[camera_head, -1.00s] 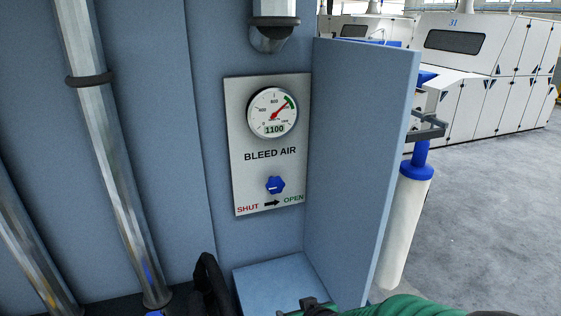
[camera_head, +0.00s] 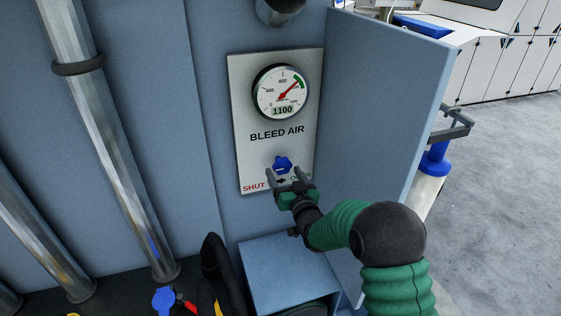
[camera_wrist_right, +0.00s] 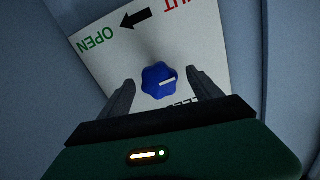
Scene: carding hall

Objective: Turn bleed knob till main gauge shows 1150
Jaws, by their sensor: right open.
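The blue bleed knob (camera_head: 282,164) sits on a light panel (camera_head: 243,110) marked BLEED AIR, above the SHUT and OPEN labels. The main gauge (camera_head: 281,91) above it has a red needle and a digital readout of 1100. My right gripper (camera_head: 286,176) is open just in front of and below the knob, covering part of the label row. In the right wrist view the knob (camera_wrist_right: 159,80) shows a white pointer line and lies between the two open fingers, with gaps on both sides. I cannot tell whether the fingertips reach around it. My left gripper is not in view.
A blue side wall (camera_head: 376,110) stands close to the right of the panel. A blue box-like ledge (camera_head: 285,265) lies below. Metal pipes (camera_head: 110,150) run down the left. A black hose-like loop (camera_head: 218,265) and a blue-capped item (camera_head: 164,300) are at the bottom.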

